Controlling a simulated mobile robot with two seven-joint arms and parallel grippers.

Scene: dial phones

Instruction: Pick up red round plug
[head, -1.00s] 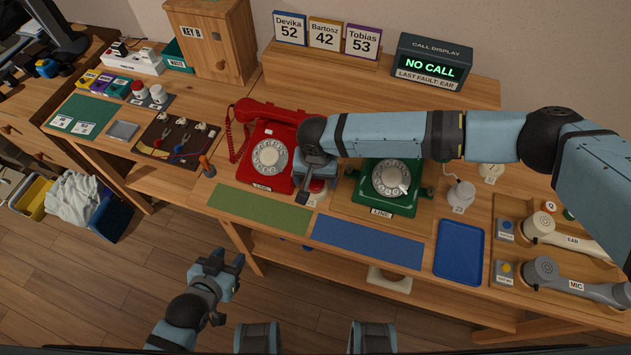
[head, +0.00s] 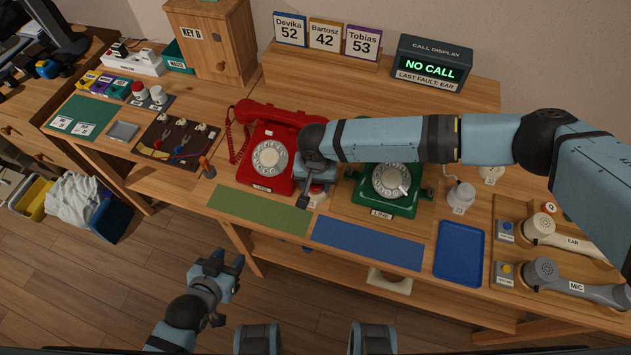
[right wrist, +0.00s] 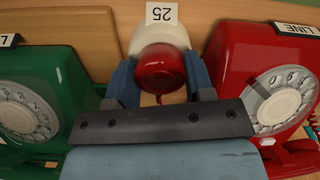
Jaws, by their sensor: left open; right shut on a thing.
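The red round plug (right wrist: 160,70) shows in the right wrist view between the two fingers of my right gripper (right wrist: 160,82), with a white round base (right wrist: 158,33) around it and a tag reading 25 (right wrist: 162,13) beyond. My right gripper is shut on the plug. In the head view the plug (head: 317,190) is mostly hidden by my right gripper (head: 305,197), between the red phone (head: 268,158) and the green phone (head: 389,186). My left gripper (head: 229,262) is open and empty, low in front of the bench.
A green mat (head: 258,211) and a blue mat (head: 366,243) lie along the front edge. A blue tray (head: 460,252) and two handsets stand at the right. My right arm passes over the green phone. The call display (head: 431,63) reads NO CALL.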

